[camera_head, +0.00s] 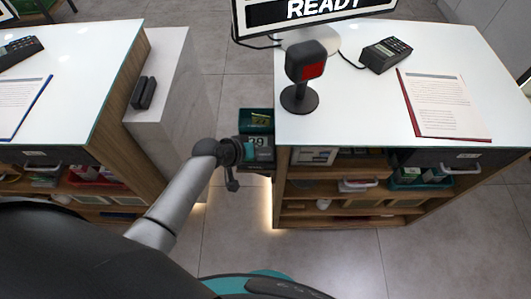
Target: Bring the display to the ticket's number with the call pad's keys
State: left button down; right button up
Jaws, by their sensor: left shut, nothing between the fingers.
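The pad's keys are too small to make out and partly hidden by my left gripper. My left gripper (233,184) is shut and empty, at the left edge of the pad; I cannot tell whether it touches. My right gripper is out of view.
The right counter (360,100) carries a black scanner with a red face (305,75), a card terminal (385,54), a clipboard (440,103) and a screen reading READY (310,10), cut off above. Open shelves are below. The left counter (90,60) and grey block (170,100) bound the gap.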

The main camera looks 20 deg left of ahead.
aim_at(263, 157)
pick_arm(q)
jog(key=shift+f, duration=0.1)
jog(key=shift+f, duration=0.35)
jog(key=shift+f+b, duration=0.5)
jog(key=shift+b, duration=0.15)
dwell(0.4)
jog(key=shift+r, duration=0.1)
jog(key=shift+r+p, duration=0.8)
jog(key=shift+p, duration=0.15)
notch_tip(263, 157, up, 5)
jog(key=p, duration=0.5)
jog(key=shift+r, duration=0.1)
